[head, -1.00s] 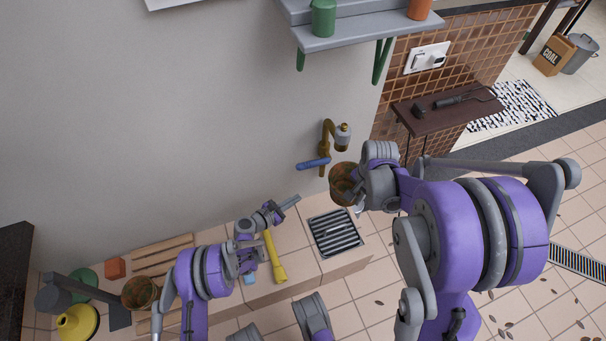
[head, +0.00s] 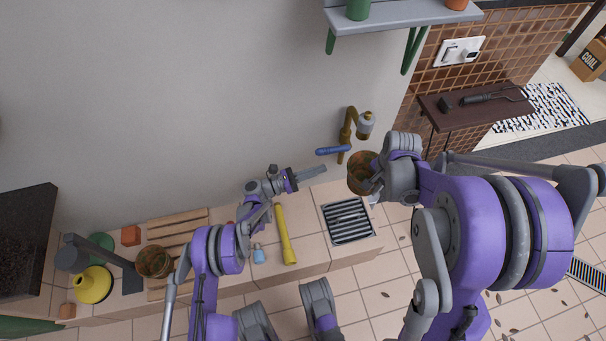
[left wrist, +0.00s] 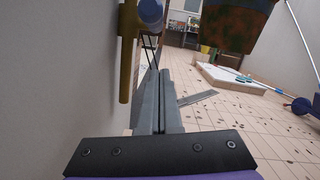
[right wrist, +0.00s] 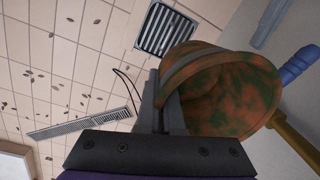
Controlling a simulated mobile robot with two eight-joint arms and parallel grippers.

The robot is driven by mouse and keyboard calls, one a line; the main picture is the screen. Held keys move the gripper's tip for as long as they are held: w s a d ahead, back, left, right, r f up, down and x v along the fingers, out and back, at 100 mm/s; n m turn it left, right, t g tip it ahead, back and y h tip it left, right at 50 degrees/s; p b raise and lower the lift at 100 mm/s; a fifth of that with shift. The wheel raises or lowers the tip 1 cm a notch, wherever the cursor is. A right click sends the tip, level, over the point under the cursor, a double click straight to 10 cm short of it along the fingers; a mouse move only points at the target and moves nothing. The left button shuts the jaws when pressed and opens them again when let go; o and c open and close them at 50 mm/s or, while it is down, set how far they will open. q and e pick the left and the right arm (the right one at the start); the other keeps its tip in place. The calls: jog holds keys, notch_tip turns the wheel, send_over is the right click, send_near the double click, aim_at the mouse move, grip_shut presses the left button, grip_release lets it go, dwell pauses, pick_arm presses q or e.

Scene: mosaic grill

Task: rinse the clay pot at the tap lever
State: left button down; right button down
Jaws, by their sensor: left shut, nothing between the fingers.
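The clay pot (head: 361,173), brown with green patches, is held by my right gripper (head: 380,177), which is shut on its rim. It also shows in the right wrist view (right wrist: 232,92), tilted with its mouth visible. The brass tap (head: 348,130) is on the wall, and the pot hangs below its spout. The blue tap lever (head: 333,151) sticks out to the left; it also shows in the right wrist view (right wrist: 300,64). My left gripper (head: 324,169) is shut and empty, just below the lever in the head view. I see no water running.
A floor drain grate (head: 348,221) lies below the pot. The ledge holds a yellow tool (head: 285,235), a small blue bottle (head: 259,254), another pot (head: 154,262) and a yellow funnel-like thing (head: 92,284). A shelf (head: 400,18) and a dark side table (head: 475,105) are at right.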

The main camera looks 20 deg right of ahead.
pick_arm(q)
jog(key=r, duration=0.1)
jog(key=d+r, duration=0.1)
jog(key=w+r, duration=0.1)
jog(key=r, duration=0.1)
jog(key=shift+d, duration=0.25)
notch_tip(320, 180, up, 2)
jog(key=shift+a+y, duration=0.1)
jog(key=shift+y, duration=0.5)
